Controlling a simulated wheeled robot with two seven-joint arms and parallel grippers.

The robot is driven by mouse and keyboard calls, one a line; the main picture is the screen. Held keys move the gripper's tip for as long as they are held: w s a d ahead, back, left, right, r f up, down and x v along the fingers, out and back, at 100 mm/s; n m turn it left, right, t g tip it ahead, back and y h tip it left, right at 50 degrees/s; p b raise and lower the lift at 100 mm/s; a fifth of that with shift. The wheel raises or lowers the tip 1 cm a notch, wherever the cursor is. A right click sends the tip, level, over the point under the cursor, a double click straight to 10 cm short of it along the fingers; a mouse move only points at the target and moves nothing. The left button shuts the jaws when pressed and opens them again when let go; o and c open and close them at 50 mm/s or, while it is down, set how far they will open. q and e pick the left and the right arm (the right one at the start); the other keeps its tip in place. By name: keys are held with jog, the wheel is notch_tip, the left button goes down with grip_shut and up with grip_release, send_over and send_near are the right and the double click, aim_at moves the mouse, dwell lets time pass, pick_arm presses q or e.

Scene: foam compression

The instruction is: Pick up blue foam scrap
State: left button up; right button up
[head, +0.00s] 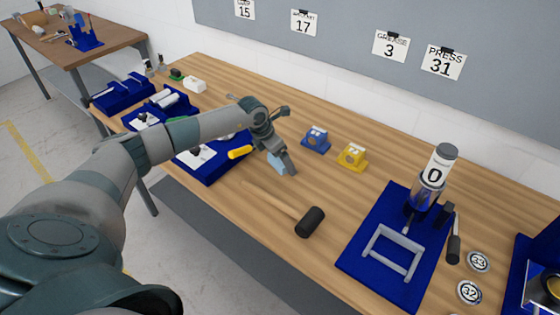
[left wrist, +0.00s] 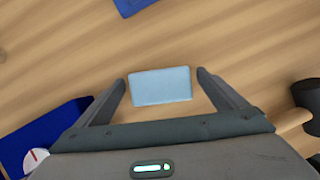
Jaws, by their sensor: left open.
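The blue foam scrap (left wrist: 160,86) is a small light-blue block lying on the wooden table. In the left wrist view it sits between the tips of my open left gripper (left wrist: 162,82), with a gap visible beside each finger. In the head view the foam (head: 275,162) shows partly behind my left gripper (head: 283,165), which points down at the table. I cannot tell from these views how high the fingertips are above the table. My right gripper is not in view.
A blue tray (head: 208,172) with a yellow-handled tool lies left of the gripper. A mallet with a black head (head: 310,221) lies in front. A blue mat (head: 365,279) holds a grey frame.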

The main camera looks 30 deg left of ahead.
pick_arm(q)
jog(key=c, duration=1.1)
jog(key=shift+r, duration=0.1)
jog(key=shift+r+b, duration=0.3)
jog(key=shift+b, duration=0.1)
notch_tip(320, 180, up, 3)
jog(key=shift+w+r+b, duration=0.1)
jog(key=shift+b, duration=1.05)
jog(key=w+d+r+b, duration=0.5)
jog(key=w+d+r, duration=0.1)
jog(key=d, duration=0.4)
jog(key=shift+r, duration=0.55)
jog(key=shift+f, duration=0.1)
